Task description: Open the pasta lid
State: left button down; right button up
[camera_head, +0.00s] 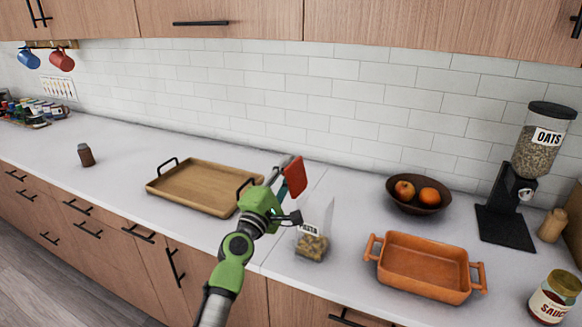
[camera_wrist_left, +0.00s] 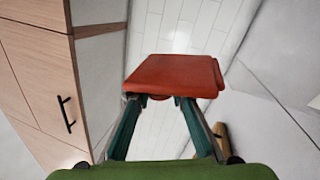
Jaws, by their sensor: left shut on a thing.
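The clear pasta jar (camera_head: 312,243), labelled "PASTA", stands upright on the counter. It shows no lid on top, and my gripper partly hides its left side. My left gripper (camera_head: 281,180) is shut on the red lid (camera_head: 295,177) and holds it up in the air, above and left of the jar in the picture and apart from it. In the left wrist view the red lid (camera_wrist_left: 172,75) is pinched between the two fingertips (camera_wrist_left: 161,99). The jar cannot be made out in that view. My right gripper is not in view.
A wooden tray (camera_head: 190,203) with black handles lies left of my gripper. An orange baking dish (camera_head: 425,285), a fruit bowl (camera_head: 420,207), an oats dispenser (camera_head: 537,155) and a sauce jar (camera_head: 554,298) stand to the right. The counter between the small brown shaker (camera_head: 86,155) and tray is clear.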

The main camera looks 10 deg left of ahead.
pick_arm(q)
jog(key=shift+a+f+n, duration=0.1)
jog(key=shift+f+n, duration=0.1)
jog(key=shift+n, duration=0.2)
jog(key=c, duration=1.8)
grip_release()
jog(key=v, duration=1.2)
